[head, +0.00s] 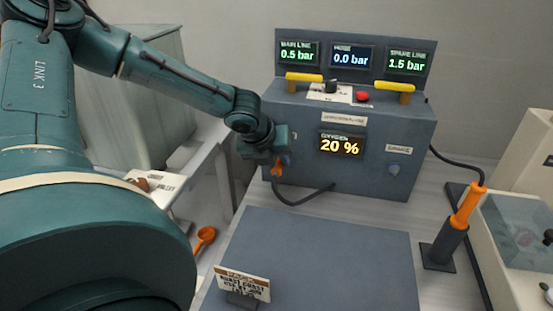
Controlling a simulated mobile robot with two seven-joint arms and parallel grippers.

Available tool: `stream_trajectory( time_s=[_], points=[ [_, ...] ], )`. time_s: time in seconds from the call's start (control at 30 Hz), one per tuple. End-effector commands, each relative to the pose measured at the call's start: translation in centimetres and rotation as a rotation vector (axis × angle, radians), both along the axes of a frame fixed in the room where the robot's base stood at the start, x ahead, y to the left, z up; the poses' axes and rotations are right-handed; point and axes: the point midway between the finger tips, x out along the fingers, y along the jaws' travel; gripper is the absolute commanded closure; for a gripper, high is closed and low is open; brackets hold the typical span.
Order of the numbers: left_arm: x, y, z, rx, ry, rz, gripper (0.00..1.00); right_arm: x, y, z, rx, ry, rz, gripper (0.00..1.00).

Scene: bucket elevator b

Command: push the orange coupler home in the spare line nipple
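An orange coupler (278,171) shows at the lower left of the grey panel box's front, partly behind my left gripper (276,152). A black hose (300,201) runs from beside the coupler in a low loop to the right. My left gripper is at the coupler, close against the box front; its fingers are too small and dark to show whether they are shut on it. The spare line nipple cannot be made out for sure; a round grey fitting (393,170) sits at the front's lower right. My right gripper is out of view.
The panel box (312,116) has yellow handles, a red button (361,97) and displays; the spare line display (407,61) reads 1.5 bar. A grey mat (325,255) lies clear before it, with a sign (242,284). An orange-handled tool (468,206) stands at right.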

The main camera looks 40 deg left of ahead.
Motion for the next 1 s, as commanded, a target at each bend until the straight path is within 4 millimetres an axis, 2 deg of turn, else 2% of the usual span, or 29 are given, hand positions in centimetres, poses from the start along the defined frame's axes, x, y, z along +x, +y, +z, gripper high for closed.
stream_trajectory(
  time_s=[0.03,0.3,1.0],
  points=[
    [-0.01,-0.01,0.00,0.000,0.000,0.000,0.80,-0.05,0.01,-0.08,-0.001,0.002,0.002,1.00],
    [-0.02,0.00,0.00,0.000,0.000,0.000,1.00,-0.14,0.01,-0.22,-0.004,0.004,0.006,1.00],
    [-0.62,-0.28,-0.01,0.000,0.002,0.002,1.00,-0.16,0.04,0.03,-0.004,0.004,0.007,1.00]
  ],
)
